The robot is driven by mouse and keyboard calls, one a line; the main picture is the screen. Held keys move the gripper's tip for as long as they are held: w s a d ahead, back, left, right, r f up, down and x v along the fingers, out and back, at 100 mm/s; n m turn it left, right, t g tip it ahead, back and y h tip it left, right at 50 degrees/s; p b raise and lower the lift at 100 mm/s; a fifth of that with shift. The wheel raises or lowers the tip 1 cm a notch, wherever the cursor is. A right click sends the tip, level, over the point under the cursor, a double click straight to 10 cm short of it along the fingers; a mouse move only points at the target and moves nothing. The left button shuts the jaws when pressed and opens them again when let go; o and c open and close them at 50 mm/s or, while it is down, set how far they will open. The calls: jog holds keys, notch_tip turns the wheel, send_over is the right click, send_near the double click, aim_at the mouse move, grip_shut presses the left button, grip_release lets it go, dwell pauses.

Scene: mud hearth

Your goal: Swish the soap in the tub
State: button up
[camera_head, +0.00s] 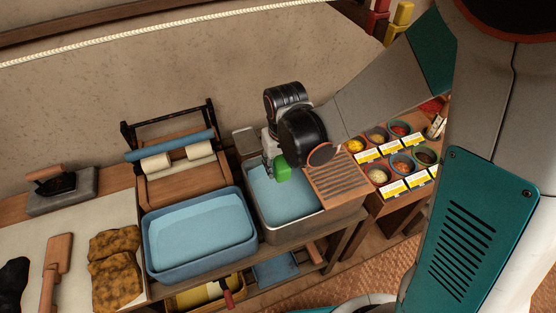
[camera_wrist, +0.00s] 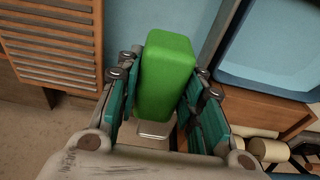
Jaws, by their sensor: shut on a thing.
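A green bar of soap (camera_head: 282,174) is held in my gripper (camera_head: 276,166) over the metal tub (camera_head: 262,226), near its back edge. In the wrist view the soap (camera_wrist: 165,75) sits upright between the two teal finger pads of my gripper (camera_wrist: 160,98), which are shut on it. The tub holds pale blue water (camera_head: 285,200). In the head view the soap appears at or just above the water; I cannot tell whether it touches. A slatted wooden board (camera_head: 335,182) covers the tub's right part.
A blue basin (camera_head: 152,267) of water stands left of the tub. Behind it is a wringer with rollers (camera_head: 185,155). Several small bowls (camera_head: 377,175) with labels stand to the right. Brown folded cloths (camera_head: 115,270) lie at left.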

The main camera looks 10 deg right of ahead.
jog(key=shift+f+b, duration=5.2)
jog(key=shift+f, duration=1.45)
jog(key=shift+f+b, duration=0.5)
jog(key=shift+f, duration=0.9)
jog(key=shift+s+d, duration=0.25)
jog(key=shift+s, duration=0.55)
jog(key=shift+s+d, duration=0.2)
jog(key=shift+s, duration=0.6)
jog(key=shift+s+d, duration=0.25)
jog(key=shift+s, duration=0.55)
jog(key=w+a, duration=0.1)
jog(key=w, duration=0.2)
jog(key=w+a, duration=0.1)
jog(key=w, duration=0.5)
jog(key=shift+w+a, duration=0.3)
jog(key=shift+a, duration=0.1)
jog(key=shift+s, duration=0.1)
